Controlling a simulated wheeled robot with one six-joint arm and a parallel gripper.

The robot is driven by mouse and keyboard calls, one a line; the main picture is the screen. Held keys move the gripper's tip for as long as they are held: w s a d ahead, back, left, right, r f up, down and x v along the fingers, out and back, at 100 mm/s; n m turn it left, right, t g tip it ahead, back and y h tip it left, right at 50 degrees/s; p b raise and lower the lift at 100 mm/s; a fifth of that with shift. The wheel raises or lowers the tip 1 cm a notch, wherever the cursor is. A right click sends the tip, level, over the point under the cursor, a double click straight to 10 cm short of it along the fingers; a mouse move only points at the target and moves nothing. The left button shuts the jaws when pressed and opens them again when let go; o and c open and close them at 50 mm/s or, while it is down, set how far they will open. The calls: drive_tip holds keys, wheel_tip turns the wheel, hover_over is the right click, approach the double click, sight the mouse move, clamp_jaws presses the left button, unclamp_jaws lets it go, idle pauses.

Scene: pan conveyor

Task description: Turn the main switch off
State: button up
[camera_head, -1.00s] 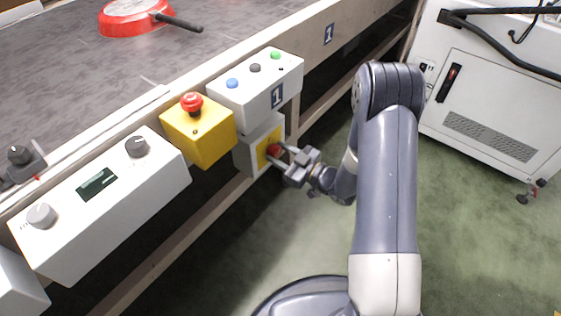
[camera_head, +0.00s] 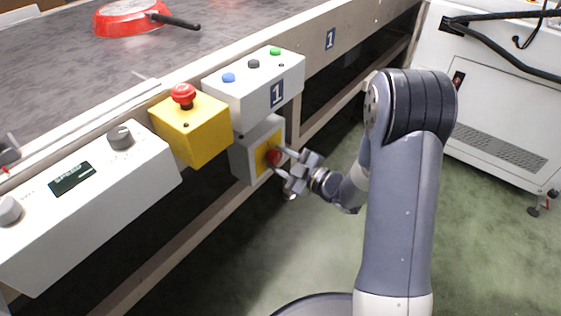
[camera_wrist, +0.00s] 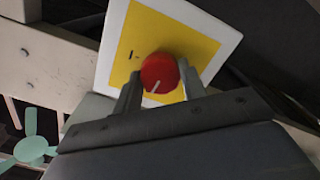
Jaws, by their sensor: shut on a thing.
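The main switch is a red rotary knob (camera_head: 273,157) on a yellow plate (camera_head: 262,164) on the front of a grey box (camera_head: 243,165) under the conveyor's edge. In the wrist view the red knob (camera_wrist: 160,73) sits between my two fingers, on the yellow plate (camera_wrist: 150,30) with a white border. The knob's white line points down and slightly left in that view. My gripper (camera_head: 279,160) is shut on the knob; it also shows in the wrist view (camera_wrist: 160,88). The fingers hide part of the plate.
A yellow box with a red emergency button (camera_head: 183,92) and a white button box (camera_head: 254,85) sit just above. A white panel with knobs and a display (camera_head: 75,185) is at left. A red pan (camera_head: 130,18) lies on the conveyor. A white cabinet (camera_head: 500,110) stands at right.

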drive_tip(key=o, duration=1)
drive_tip(key=shift+c, duration=0.2)
drive_tip(key=p+v, duration=0.2)
drive_tip(key=v, duration=0.8)
drive_tip(key=shift+s+d, duration=0.25)
drive_tip(key=shift+d, duration=0.05)
drive_tip(key=b+x, duration=0.2)
drive_tip(key=x, duration=0.7)
drive_tip(key=shift+w+a, duration=0.2)
drive_tip(key=shift+a, duration=0.15)
drive_tip(key=shift+w+a, duration=0.35)
drive_tip(key=shift+a, duration=0.05)
